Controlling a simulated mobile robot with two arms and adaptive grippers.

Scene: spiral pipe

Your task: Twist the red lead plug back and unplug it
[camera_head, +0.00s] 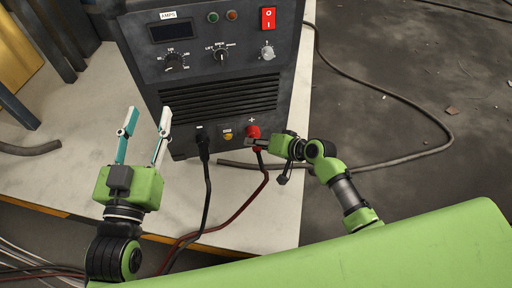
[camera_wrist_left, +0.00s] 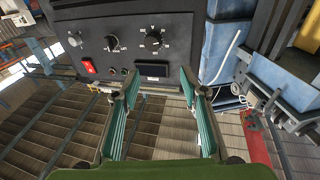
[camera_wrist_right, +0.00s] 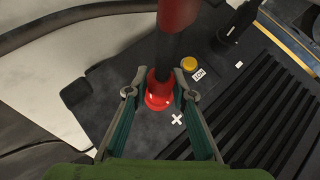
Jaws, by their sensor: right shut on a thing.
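The red lead plug (camera_head: 260,144) sits at the red plus socket (camera_head: 253,131) on the lower front of the dark welding machine (camera_head: 222,75). In the right wrist view the plug (camera_wrist_right: 178,15) stands over the red socket ring (camera_wrist_right: 159,97), with a dark section between. My right gripper (camera_head: 252,147) is at the plug, its fingers (camera_wrist_right: 156,88) on either side of it and shut on it. My left gripper (camera_head: 146,115) is open and empty, in front of the machine's left side. In the left wrist view its fingers (camera_wrist_left: 159,82) are apart with nothing between.
A black lead (camera_head: 204,150) is plugged in at the left socket. A yellow button (camera_head: 228,136) lies between the sockets. A red cable (camera_head: 240,210) hangs over the pale table (camera_head: 275,218). A loose grey cable (camera_head: 440,140) curves across the floor at right.

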